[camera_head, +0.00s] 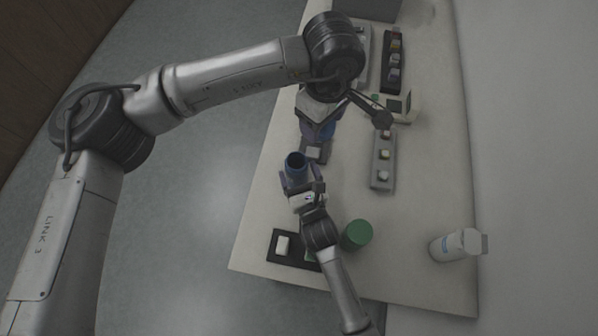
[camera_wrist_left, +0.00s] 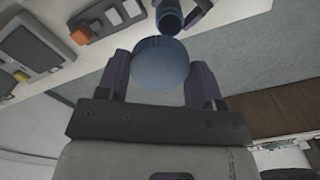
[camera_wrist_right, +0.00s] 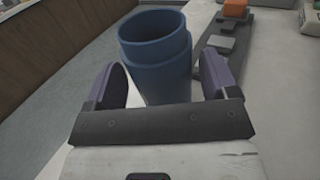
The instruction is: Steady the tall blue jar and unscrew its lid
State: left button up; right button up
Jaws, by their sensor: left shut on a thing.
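The tall blue jar (camera_head: 296,167) stands upright near the table's left edge, its open top showing without a lid. It also shows in the right wrist view (camera_wrist_right: 157,60) and at the top of the left wrist view (camera_wrist_left: 169,20). The round blue lid (camera_wrist_left: 160,63) is between the fingers of my left gripper (camera_wrist_left: 159,75), which is shut on it, off the jar. In the head view the left gripper (camera_head: 318,128) is beyond the jar. My right gripper (camera_wrist_right: 163,85) has its fingers on both sides of the jar, with a narrow gap at the right finger; it looks open.
A green cylinder (camera_head: 357,235) stands right of my right wrist. A dark tray (camera_head: 285,260) with a white block is at the front left. A white bottle (camera_head: 455,245) is at the front right. A grey strip (camera_head: 383,160) and dark rack (camera_head: 393,62) lie farther back. The table between the strip and bottle is clear.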

jog(key=shift+o, duration=0.8)
jog(key=shift+r, duration=0.1)
